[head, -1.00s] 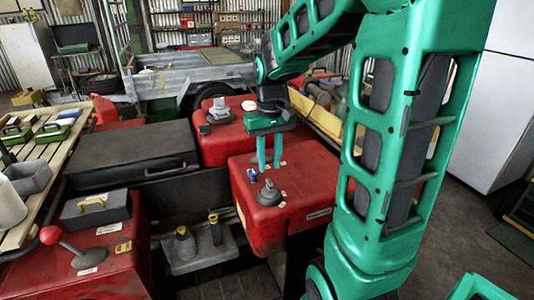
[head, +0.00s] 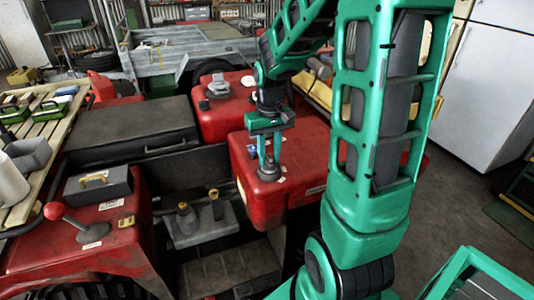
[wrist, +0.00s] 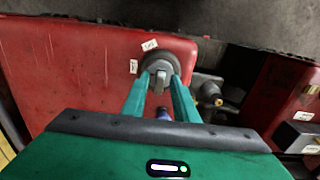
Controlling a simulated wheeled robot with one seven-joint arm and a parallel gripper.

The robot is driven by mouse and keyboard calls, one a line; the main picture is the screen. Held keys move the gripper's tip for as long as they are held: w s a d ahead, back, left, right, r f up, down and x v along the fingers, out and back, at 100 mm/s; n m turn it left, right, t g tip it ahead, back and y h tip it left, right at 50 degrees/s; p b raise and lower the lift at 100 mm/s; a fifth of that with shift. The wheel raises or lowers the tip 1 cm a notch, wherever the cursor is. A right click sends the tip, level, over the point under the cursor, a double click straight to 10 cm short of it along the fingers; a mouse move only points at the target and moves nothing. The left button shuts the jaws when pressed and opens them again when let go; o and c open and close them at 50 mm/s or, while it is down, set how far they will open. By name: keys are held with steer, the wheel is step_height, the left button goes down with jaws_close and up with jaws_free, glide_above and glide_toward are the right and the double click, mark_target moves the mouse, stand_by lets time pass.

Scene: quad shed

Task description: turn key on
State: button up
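The key is a grey upright tab (wrist: 161,80) on a round dark grey base (wrist: 160,62), set in the top of a red housing (wrist: 90,65). The round base also shows in the head view (head: 268,174) under my fingertips. My gripper (wrist: 161,82) has its two green fingers apart, one on each side of the tab. A gap seems to show on each side, but contact is hard to judge. A small blue part (wrist: 163,112) shows between the fingers, nearer the palm in the wrist view.
White labels (wrist: 149,45) lie by the key's base. A red lever knob (head: 53,210) stands at the left. Yellow-topped knobs (head: 214,193) sit on a grey block beside the red housing. A black seat or cover (head: 130,125) lies behind.

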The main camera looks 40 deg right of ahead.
jaws_close()
steer(key=shift+m, duration=2.4)
steer(key=m, duration=0.4)
steer(key=shift+m, duration=0.4)
jaws_free()
steer(key=shift+r, duration=0.1)
